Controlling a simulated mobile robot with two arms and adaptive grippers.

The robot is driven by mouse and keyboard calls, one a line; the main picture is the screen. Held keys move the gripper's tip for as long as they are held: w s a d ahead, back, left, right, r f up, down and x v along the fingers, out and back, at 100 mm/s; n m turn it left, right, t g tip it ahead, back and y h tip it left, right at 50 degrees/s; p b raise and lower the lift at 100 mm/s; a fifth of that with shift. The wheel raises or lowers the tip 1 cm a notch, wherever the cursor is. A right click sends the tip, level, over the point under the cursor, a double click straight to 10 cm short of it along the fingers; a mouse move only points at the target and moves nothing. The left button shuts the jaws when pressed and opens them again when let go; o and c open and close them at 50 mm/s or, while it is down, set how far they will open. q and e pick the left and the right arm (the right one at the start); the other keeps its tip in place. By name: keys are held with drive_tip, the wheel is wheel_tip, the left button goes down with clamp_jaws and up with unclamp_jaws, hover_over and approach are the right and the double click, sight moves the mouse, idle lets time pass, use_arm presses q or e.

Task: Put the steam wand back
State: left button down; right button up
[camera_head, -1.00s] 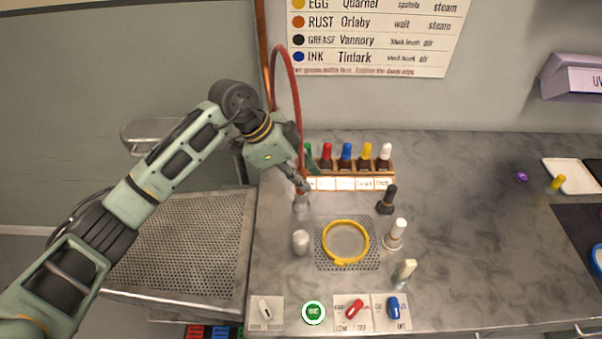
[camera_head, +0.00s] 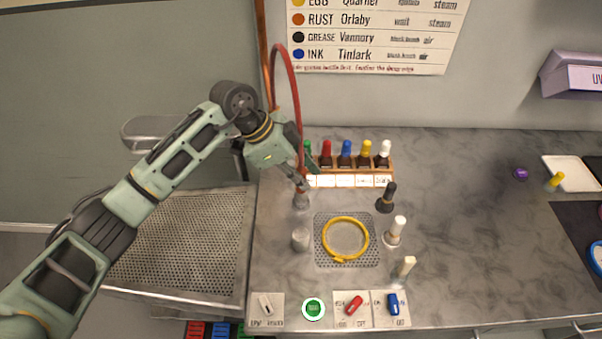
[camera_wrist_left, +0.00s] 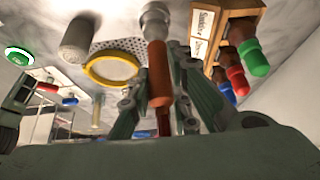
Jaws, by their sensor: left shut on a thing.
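The steam wand (camera_wrist_left: 158,75) shows in the left wrist view as an orange-brown grip with a silver end. In the head view a red hose (camera_head: 287,75) loops down to my left gripper (camera_head: 303,183). In the left wrist view my left gripper (camera_wrist_left: 160,106) has a finger on each side of the grip and is shut on it. The wand's silver end points down at a grey metal piece (camera_head: 301,201) on the counter. I cannot tell whether that piece is a holder or part of the wand. My right gripper is not in view.
A rack of capped bottles (camera_head: 349,180) stands just right of the gripper. Switches line the front edge. The counter's right middle is clear.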

use_arm(q)
drive_tip(key=shift+f, duration=0.3)
drive_tip(key=shift+f, duration=0.3)
drive_tip(key=shift+f, duration=0.2)
idle(0.6)
drive_tip(key=c, duration=1.5)
unclamp_jaws()
drive_tip(key=shift+c, duration=0.2)
drive_tip(key=o, duration=0.3)
drive_tip(key=shift+o, duration=0.2)
